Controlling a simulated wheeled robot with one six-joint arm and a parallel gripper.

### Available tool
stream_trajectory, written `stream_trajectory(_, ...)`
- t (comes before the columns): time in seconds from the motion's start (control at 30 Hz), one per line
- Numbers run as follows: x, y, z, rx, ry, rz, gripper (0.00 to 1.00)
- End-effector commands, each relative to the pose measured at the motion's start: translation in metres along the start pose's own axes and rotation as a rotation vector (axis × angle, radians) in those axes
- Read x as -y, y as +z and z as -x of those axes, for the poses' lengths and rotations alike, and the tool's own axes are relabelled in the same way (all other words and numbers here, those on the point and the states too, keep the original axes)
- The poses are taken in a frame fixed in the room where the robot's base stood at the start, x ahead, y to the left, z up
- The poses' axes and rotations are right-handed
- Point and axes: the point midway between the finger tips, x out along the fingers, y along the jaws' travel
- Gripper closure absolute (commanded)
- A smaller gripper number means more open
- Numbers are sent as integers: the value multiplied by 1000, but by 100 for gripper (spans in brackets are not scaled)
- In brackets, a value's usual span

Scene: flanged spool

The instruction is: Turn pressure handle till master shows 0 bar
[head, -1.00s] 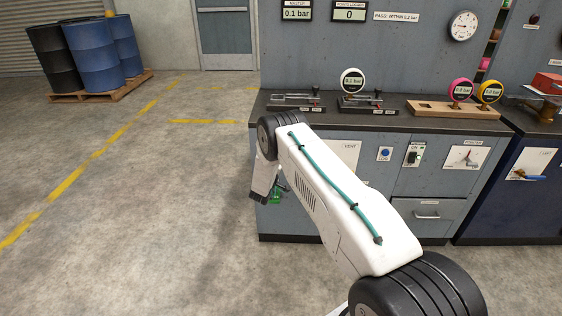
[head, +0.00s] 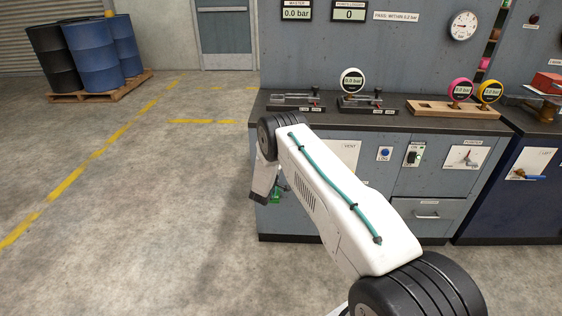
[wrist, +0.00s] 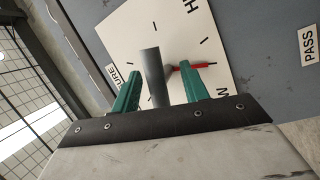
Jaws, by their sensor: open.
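The master display (head: 296,13) reads 0.0 bar in the head view. The pressure handle (wrist: 152,72) is a grey bar on a white dial plate (wrist: 120,45) with a red pointer, seen in the wrist view. My gripper (wrist: 168,70) has its teal fingers apart, one on each side of the handle. I cannot tell whether either finger touches it. In the head view my arm hides the handle and most of the gripper; only a bit of green shows by the cabinet's left front.
The bench top (head: 385,119) carries a white round gauge (head: 352,80) reading 0.0 bar, and pink (head: 459,90) and yellow (head: 489,92) gauges on a wooden rack (head: 435,108). A blue cabinet stands at right. Drums (head: 95,55) stand on a pallet; the floor at left is clear.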

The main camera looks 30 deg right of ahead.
Motion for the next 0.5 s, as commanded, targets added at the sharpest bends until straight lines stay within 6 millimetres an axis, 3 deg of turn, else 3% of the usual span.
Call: stream_trajectory(0.5,0,0,71,0,-1,1,55)
